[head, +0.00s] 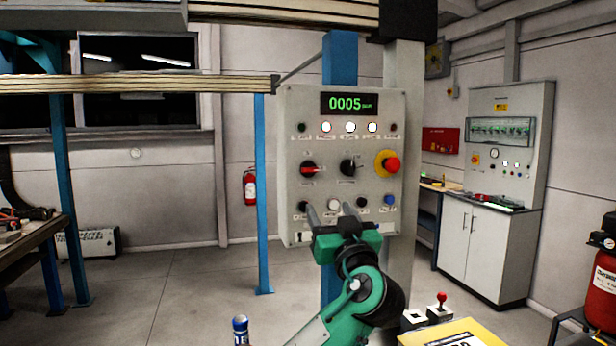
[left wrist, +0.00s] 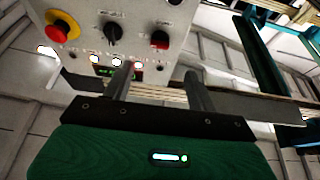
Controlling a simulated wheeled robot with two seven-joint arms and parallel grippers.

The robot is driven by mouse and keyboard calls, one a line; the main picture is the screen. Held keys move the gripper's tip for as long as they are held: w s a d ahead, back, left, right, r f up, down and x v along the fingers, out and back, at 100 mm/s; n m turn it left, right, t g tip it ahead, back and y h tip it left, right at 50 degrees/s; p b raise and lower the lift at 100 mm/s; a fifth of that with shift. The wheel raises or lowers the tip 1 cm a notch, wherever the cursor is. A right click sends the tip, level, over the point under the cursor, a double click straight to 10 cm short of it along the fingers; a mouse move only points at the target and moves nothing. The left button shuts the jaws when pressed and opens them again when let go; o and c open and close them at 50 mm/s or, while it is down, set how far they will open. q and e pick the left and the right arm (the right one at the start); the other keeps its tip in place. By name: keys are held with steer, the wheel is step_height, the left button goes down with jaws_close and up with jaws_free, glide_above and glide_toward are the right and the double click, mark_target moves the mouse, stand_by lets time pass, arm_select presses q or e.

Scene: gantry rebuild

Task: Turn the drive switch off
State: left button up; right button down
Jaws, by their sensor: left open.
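The grey control panel (head: 292,125) hangs on a post in the middle of the head view. It carries a rotary switch with a red handle (head: 309,170), its handle lying nearly level, and a black rotary switch (head: 348,167) to its right. Their labels are too small to read, so I cannot tell which is the drive switch. My left gripper (head: 331,210) is open and empty in front of the panel's lower part, below both switches. In the left wrist view, upside down, the red-handled switch (left wrist: 160,40) and black switch (left wrist: 112,33) show beyond the fingers (left wrist: 157,73).
A red emergency stop (head: 391,164) on a yellow ring is right of the switches. A display (head: 349,103) reads 0005, above lamps, some lit. A button row (head: 361,202) lies near the fingertips. A blue post (head: 262,190) stands left; a yellow box (head: 455,334) sits lower right.

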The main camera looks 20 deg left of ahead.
mark_target(311, 172)
arm_select(q)
steer(key=p+x, duration=0.2)
steer(key=x, duration=0.2)
steer(key=p+x, duration=0.1)
steer(key=x, duration=0.3)
steer(key=r+p+x, duration=0.1)
steer(key=p+x, duration=0.1)
steer(key=x, duration=0.2)
steer(key=shift+s+p, duration=0.1)
steer(key=shift+p, duration=0.2)
steer(key=shift+x, duration=0.8)
steer(key=shift+f, duration=0.1)
steer(key=c, duration=1)
